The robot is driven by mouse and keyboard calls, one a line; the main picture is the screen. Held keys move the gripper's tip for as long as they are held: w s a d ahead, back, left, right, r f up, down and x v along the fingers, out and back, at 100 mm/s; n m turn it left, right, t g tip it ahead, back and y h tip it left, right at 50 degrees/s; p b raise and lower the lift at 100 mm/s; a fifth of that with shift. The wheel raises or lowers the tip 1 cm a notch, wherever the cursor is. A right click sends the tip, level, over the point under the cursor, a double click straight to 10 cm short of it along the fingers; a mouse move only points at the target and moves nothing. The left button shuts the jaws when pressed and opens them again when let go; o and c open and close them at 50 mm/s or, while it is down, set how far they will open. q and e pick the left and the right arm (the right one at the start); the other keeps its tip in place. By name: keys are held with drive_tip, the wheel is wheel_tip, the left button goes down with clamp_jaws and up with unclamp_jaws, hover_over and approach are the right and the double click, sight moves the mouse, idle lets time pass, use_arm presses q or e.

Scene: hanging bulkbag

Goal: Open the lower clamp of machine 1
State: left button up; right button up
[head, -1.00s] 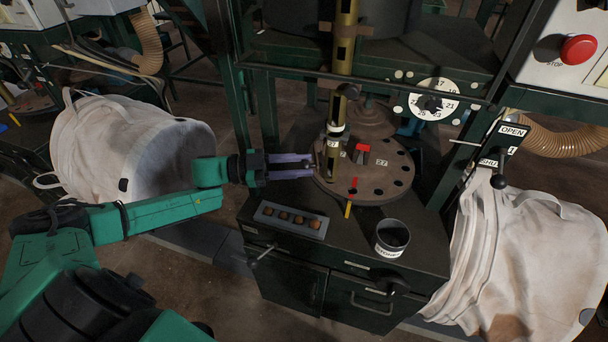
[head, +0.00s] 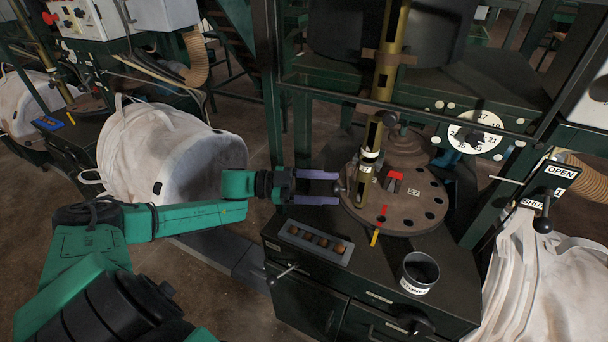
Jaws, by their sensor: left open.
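A brass tube (head: 370,152) with dark slots stands tilted on a round brown plate (head: 415,218) with holes. A small knob or pin (head: 342,189) sticks out to the left near the tube's foot. My left gripper (head: 337,188) is open, its two purple fingers pointing right, with that knob about between the fingertips. I cannot tell whether they touch it. At the right, a black panel marked OPEN and SHUT (head: 560,171) has a lever with a black ball knob (head: 543,225), down by the SHUT end. No label names the lower clamp. My right gripper is not in view.
On the dark cabinet (head: 385,275) stand a tray of small brown balls (head: 316,242) and a grey cup (head: 420,271). A red block (head: 395,180) sits on the plate. A numbered white dial (head: 475,133) is behind. White bulk bags (head: 170,155) hang left and right.

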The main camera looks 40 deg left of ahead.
use_arm(q)
drive_tip(key=p+v, duration=0.1)
drive_tip(key=v, duration=1.2)
drive_tip(key=shift+s+a, duration=0.15)
drive_tip(key=shift+a, duration=0.1)
